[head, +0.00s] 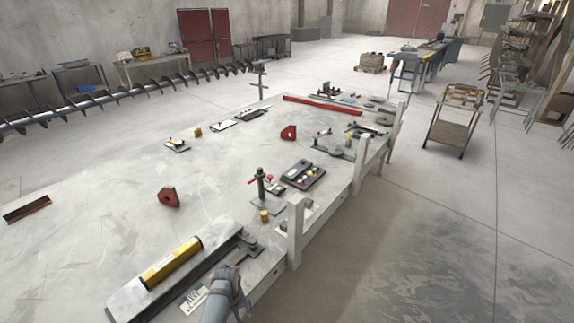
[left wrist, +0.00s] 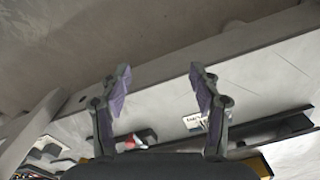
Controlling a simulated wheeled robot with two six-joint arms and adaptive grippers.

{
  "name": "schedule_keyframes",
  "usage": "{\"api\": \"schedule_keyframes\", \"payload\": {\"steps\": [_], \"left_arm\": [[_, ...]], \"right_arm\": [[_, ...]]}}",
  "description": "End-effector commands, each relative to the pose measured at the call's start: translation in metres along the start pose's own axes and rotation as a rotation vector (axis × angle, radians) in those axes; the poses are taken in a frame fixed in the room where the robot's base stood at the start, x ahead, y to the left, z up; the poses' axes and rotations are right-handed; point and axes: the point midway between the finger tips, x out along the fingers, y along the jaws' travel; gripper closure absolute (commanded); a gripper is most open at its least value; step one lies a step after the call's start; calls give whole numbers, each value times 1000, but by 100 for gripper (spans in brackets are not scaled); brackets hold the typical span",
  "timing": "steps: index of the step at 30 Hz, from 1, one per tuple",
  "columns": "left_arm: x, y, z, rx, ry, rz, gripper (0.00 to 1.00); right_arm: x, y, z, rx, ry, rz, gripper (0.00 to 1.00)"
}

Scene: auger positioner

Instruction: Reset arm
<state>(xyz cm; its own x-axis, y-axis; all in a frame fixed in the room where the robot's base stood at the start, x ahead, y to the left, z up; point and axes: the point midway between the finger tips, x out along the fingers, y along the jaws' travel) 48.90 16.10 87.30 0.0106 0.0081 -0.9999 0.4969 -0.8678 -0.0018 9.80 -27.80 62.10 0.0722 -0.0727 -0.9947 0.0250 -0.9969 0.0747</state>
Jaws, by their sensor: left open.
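My left gripper (left wrist: 160,80) is open in the left wrist view, with its two dark, purple-padded fingers spread and nothing between them. It is above the front edge of the long work table (head: 100,190). My right gripper is in neither view.
A grey beam with a yellow cylinder (head: 172,262) lies beside a white card (head: 193,299). Red blocks (head: 168,197) (head: 288,132), a dark case (head: 303,174) and a post tool (head: 261,185) stand on the table. White posts (head: 295,230) line its edge. Floor at right is clear before a cart (head: 452,133).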

Motion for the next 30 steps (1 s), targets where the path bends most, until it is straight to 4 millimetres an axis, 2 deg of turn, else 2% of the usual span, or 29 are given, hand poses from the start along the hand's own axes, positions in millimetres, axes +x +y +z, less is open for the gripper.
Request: {"api": "schedule_keyframes", "payload": {"steps": [1, 4, 8, 11, 12, 15, 18, 21, 24, 27, 30], "left_arm": [[24, -8, 8, 19, -3, -5, 37], [66, -24, 23, 65, 1, -6, 37], [134, -55, 53, 143, 10, -6, 37], [201, -94, 92, 223, 18, -11, 37], [227, -113, 110, 258, 22, -11, 37], [283, -163, 158, 345, 38, -17, 37], [323, -213, 206, 425, 54, -26, 37], [346, -253, 243, 486, 71, -35, 37], [356, -278, 265, 528, 85, -43, 37], [358, -289, 275, 546, 94, -45, 37], [357, -291, 277, 551, 97, -45, 37]], "right_arm": [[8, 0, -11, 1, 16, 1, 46], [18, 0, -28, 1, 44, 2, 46], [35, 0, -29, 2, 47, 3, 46], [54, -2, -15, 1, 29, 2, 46], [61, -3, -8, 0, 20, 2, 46], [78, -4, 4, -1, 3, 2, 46], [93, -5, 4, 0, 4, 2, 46], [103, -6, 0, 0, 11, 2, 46], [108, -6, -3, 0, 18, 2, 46], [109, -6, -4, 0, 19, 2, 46], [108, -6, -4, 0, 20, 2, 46]]}}
